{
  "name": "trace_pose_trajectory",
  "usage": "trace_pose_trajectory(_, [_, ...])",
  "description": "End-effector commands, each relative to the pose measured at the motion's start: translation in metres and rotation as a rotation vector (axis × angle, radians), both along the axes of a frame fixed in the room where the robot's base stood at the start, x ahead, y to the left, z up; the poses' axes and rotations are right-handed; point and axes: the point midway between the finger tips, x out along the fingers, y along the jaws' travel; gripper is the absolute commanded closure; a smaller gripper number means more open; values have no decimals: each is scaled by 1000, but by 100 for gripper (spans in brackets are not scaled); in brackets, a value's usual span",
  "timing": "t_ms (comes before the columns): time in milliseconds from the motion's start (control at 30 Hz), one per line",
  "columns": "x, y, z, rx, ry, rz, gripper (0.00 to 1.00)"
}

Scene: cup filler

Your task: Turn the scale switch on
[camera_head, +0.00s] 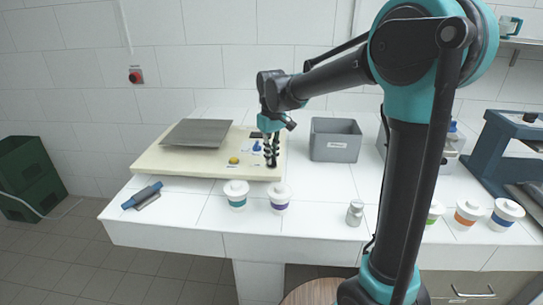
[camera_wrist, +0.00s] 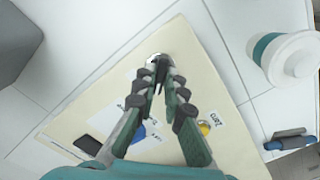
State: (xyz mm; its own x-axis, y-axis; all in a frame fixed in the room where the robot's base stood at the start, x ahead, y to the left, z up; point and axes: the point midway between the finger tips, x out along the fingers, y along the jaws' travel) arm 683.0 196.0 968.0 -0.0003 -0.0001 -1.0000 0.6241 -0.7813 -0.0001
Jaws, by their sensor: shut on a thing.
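The scale is a wide cream box (camera_head: 172,160) with a grey metal plate (camera_head: 197,133) on top, at the left of the white table in the head view. Its panel carries a yellow button (camera_head: 233,160) and a blue part (camera_head: 257,147). My gripper (camera_head: 271,164) points down at the panel's right end. In the wrist view my fingers (camera_wrist: 161,68) close together at the tips around a small switch with a pale round base (camera_wrist: 153,60) near the panel's edge. The fingers hide most of the switch, and its position cannot be read.
Two white lidded cups, one teal-banded (camera_head: 237,194) and one purple-banded (camera_head: 279,197), stand close in front of the scale. A grey bin (camera_head: 335,140) is to its right. A blue-handled tool (camera_head: 142,195) lies front left. A small jar (camera_head: 355,212) stands near the front edge.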

Motion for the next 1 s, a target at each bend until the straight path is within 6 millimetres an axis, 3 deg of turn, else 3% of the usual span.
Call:
trace_pose_trajectory(600, [1,0,0,0,-1,-538,100])
trace_pose_trajectory(1000, [1,0,0,0,-1,-703,100])
